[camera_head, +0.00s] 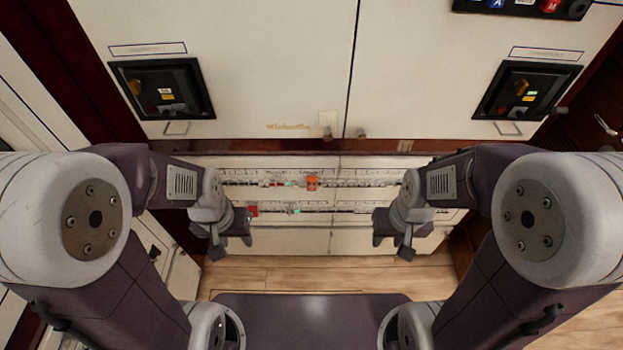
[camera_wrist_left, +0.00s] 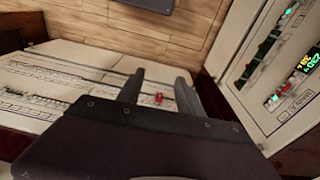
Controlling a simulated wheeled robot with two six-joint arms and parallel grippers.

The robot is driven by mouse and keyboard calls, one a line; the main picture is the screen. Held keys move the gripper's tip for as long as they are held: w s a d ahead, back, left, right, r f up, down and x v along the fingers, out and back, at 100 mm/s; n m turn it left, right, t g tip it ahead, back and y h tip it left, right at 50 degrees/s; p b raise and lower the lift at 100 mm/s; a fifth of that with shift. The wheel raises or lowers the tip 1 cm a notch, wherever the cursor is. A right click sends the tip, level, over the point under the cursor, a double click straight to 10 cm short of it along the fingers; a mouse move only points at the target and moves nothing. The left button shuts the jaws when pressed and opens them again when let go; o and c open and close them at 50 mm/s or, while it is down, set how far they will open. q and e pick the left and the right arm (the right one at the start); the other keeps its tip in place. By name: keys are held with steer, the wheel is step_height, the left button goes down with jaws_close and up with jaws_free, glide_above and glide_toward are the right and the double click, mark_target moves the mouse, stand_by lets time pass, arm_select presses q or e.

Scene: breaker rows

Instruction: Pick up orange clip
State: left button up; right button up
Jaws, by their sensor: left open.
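The orange clip (camera_head: 312,183) sits on the upper breaker row, near the middle of the cabinet front in the head view. My left gripper (camera_head: 229,240) is lower and to the left of it, apart from it. In the left wrist view the left gripper (camera_wrist_left: 157,88) has its two fingers spread with nothing held. A small red piece (camera_wrist_left: 158,98) shows beyond and between those fingers. My right gripper (camera_head: 395,241) is lower and to the right of the clip, its fingers apart and empty.
A smaller red piece (camera_head: 252,210) is on the lower breaker row near my left gripper. Breaker rows (camera_head: 350,208) run across the white panel. Black switch units (camera_head: 160,88) and (camera_head: 525,90) are set in the white doors above. Wooden floor (camera_head: 330,272) lies below.

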arm_select(q)
steer(key=o, duration=0.3)
steer(key=shift+s+r, duration=0.1)
steer(key=shift+s, duration=0.15)
steer(key=a+m+y+b, duration=0.2)
steer(key=a+m+y, duration=0.4)
steer(key=a+m, duration=0.5)
steer(key=w+m+t+y+b, duration=0.3)
steer(key=w+m+t+b, duration=0.15)
steer(key=w+m, duration=0.5)
steer(key=w+d+m+t+b, duration=0.3)
steer(key=w+d+m+t, duration=0.1)
steer(key=w+d+m, duration=0.15)
steer(key=m+t+h+b, duration=0.4)
steer(key=m+h+b, duration=0.2)
steer(key=m+h, duration=0.15)
glide_toward(312, 184)
steer(key=w+a+r, duration=0.3)
steer(key=a+r, duration=0.1)
steer(key=a, duration=0.4)
steer(key=s+d+f+m+h+b, duration=0.1)
steer(key=s+d+f+m+b, duration=0.2)
steer(key=d, duration=0.4)
steer(key=x, duration=0.6)
steer(key=f+x, duration=0.1)
steer(key=x, duration=0.2)
steer(key=shift+w+d+f, duration=0.1)
steer(key=shift+w, duration=0.1)
